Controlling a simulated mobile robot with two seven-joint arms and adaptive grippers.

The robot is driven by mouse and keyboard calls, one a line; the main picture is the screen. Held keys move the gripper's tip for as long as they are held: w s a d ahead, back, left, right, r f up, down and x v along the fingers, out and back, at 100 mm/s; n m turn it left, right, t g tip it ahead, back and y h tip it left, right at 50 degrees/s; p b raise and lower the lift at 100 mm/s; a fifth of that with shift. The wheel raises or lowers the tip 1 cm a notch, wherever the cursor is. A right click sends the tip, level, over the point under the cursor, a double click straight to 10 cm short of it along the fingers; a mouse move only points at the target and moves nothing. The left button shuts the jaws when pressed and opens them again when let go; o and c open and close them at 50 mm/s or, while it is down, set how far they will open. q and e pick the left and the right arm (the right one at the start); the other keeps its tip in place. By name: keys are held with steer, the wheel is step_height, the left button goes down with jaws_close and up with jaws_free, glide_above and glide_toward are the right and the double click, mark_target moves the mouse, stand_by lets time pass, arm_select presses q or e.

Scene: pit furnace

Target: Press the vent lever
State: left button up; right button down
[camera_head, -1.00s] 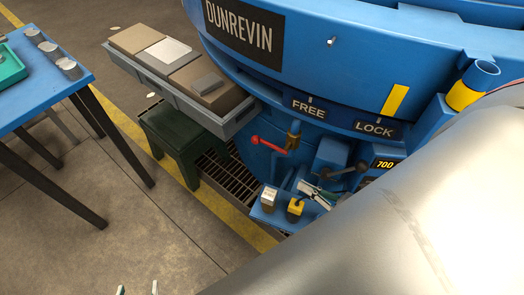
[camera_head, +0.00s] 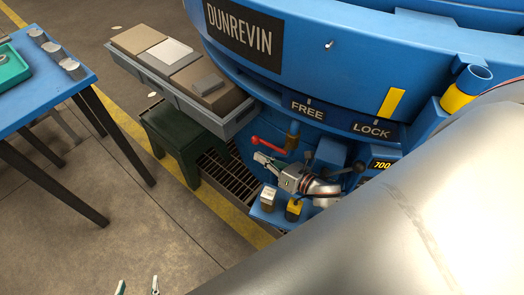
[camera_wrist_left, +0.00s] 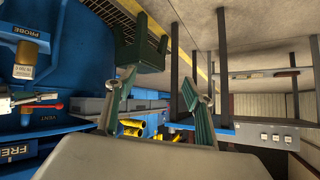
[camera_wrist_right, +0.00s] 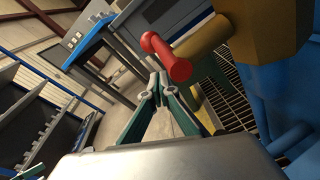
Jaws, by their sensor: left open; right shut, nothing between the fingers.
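The vent lever is a red handle (camera_head: 268,146) on a brass-coloured valve on the front of the blue furnace; it also shows in the left wrist view (camera_wrist_left: 52,106) beside the VENT label. In the right wrist view the red lever (camera_wrist_right: 168,60) is large and close, just above and right of the fingertips. My right gripper (camera_head: 258,158) is shut and empty, its tips just below the lever in the head view; I cannot tell whether they touch. My left gripper (camera_head: 138,287) is open and empty at the bottom edge, far from the lever.
A grey tray of blocks (camera_head: 213,118) hangs left of the furnace above a dark green stool (camera_head: 172,150). A small blue shelf (camera_head: 262,213) holds a pale block and a yellow-topped block. A dark lever (camera_head: 340,171) is right of my right gripper. A blue table (camera_head: 60,85) stands left.

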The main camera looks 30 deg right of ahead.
arm_select(q)
steer(key=shift+s+d+r, duration=0.15)
steer(key=shift+s+d, duration=0.1)
steer(key=shift+s, duration=0.15)
arm_select(e)
steer(key=shift+w+d+r, duration=0.15)
steer(key=shift+w+r, duration=0.1)
steer(key=shift+r, duration=0.3)
steer(key=shift+w+d+r, duration=0.15)
steer(key=shift+w+r, duration=0.1)
steer(key=shift+r, duration=0.3)
